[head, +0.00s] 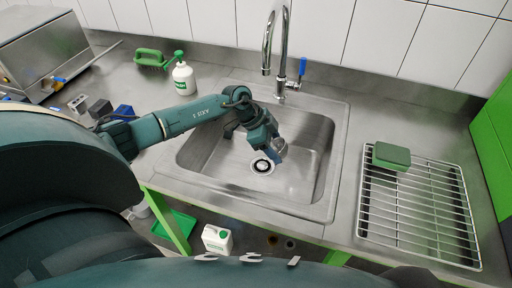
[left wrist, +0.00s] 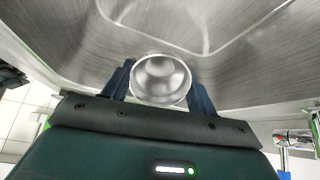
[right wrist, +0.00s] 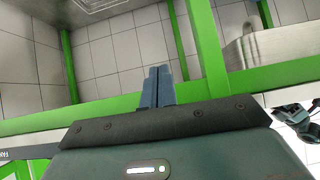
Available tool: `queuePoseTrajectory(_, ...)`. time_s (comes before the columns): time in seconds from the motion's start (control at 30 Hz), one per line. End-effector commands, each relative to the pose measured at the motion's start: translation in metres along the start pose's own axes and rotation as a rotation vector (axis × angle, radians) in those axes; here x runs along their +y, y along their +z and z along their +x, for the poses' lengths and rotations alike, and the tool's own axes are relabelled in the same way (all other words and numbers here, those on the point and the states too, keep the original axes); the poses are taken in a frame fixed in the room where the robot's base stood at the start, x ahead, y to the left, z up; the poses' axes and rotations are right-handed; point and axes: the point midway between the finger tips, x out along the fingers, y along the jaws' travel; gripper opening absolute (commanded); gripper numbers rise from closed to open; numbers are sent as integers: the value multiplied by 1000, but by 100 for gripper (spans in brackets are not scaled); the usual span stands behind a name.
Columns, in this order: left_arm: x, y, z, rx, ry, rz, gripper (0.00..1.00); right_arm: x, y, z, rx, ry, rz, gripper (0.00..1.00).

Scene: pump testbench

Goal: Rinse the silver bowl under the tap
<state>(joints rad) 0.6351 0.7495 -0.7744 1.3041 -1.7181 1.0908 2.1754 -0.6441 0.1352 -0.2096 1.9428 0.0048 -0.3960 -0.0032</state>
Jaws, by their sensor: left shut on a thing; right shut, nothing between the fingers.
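The silver bowl (left wrist: 162,80) shows in the left wrist view between the two blue fingers of my left gripper (left wrist: 160,88), which is shut on it. In the head view my left gripper (head: 275,153) is over the steel sink (head: 205,158), above the drain; the bowl is mostly hidden there. The chrome tap (head: 283,45) rises behind the sink, with a blue lever (head: 303,66) on its right. Its spout end is behind the gripper, and no water shows. My right gripper (right wrist: 158,88) is shut and empty in the right wrist view, outside the head view.
A wire drying rack (head: 425,235) with a green sponge (head: 391,155) lies right of the sink. A steel machine (head: 40,50) is far left. Green frame bars (right wrist: 207,50) surround my right gripper.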

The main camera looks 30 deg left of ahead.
Motion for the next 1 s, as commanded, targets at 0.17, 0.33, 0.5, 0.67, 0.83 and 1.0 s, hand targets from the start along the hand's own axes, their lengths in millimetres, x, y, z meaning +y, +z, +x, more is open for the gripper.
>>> queuePoseTrajectory(0.17, 0, -22, 18, -179, -3, 8, 33, 0, 0, 0, 1, -2, -1, 0)
queuePoseTrajectory(0.33, 0, -35, 35, -362, -4, 5, 33, 0, -1, 0, 3, -3, -5, 0)
queuePoseTrajectory(0.5, 0, -42, 46, -489, -6, 4, 33, 0, 1, 0, 3, -4, -7, 0)
queuePoseTrajectory(0.67, 0, -46, 52, -561, -6, 3, 33, 0, 3, 2, 6, -5, -4, 0)
queuePoseTrajectory(0.83, 0, -48, 54, -593, -5, 3, 33, 0, 0, 1, 15, -5, -2, 0)
queuePoseTrajectory(1.0, 0, -48, 54, -596, -5, 2, 33, 0, -2, 0, 19, -5, -2, 0)
